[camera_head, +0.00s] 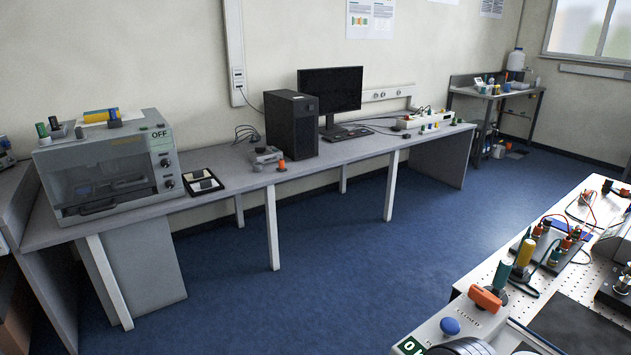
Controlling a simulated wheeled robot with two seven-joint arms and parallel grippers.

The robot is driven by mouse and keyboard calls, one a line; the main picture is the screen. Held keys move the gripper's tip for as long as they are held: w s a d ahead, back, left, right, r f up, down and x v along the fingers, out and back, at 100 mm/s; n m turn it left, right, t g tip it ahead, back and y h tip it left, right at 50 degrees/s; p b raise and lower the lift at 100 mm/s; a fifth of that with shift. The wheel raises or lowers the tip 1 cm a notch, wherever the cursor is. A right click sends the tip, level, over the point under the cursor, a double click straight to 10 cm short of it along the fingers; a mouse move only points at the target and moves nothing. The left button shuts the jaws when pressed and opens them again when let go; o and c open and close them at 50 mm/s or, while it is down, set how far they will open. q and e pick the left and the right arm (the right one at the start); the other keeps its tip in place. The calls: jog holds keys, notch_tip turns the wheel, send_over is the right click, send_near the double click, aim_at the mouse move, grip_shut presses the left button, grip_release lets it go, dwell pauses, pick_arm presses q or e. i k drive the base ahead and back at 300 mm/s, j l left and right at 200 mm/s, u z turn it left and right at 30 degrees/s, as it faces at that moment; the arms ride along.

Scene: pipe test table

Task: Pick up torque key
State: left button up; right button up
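I cannot tell for certain which object is the torque key. An orange-handled piece (487,299) sits on the grey device at the lower right, beside a blue knob (450,326). A yellow cylinder (524,254) and a green cylinder (503,275) stand on the perforated table (486,270) at the right. Neither of my grippers is in view.
A grey oven-like box (105,170) marked OFF, a black computer tower (291,124) and a monitor (330,92) stand on the desk. Cables and fittings crowd the perforated table around a dark mat (580,328). The blue floor (330,270) between is clear.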

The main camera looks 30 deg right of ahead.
aim_at(519, 269)
jog(key=i+z, duration=0.25)
jog(key=i, duration=0.25)
jog(key=i+j+z, duration=0.25)
jog(key=i, duration=0.25)
jog(key=i+l+z, duration=0.15)
jog(key=z, duration=0.3)
jog(key=i+z, duration=0.7)
jog(key=z, duration=0.25)
jog(key=i+z, duration=0.45)
jog(key=z, duration=0.25)
jog(key=i+j+z, duration=0.1)
jog(key=i+z, duration=0.25)
jog(key=k, duration=0.1)
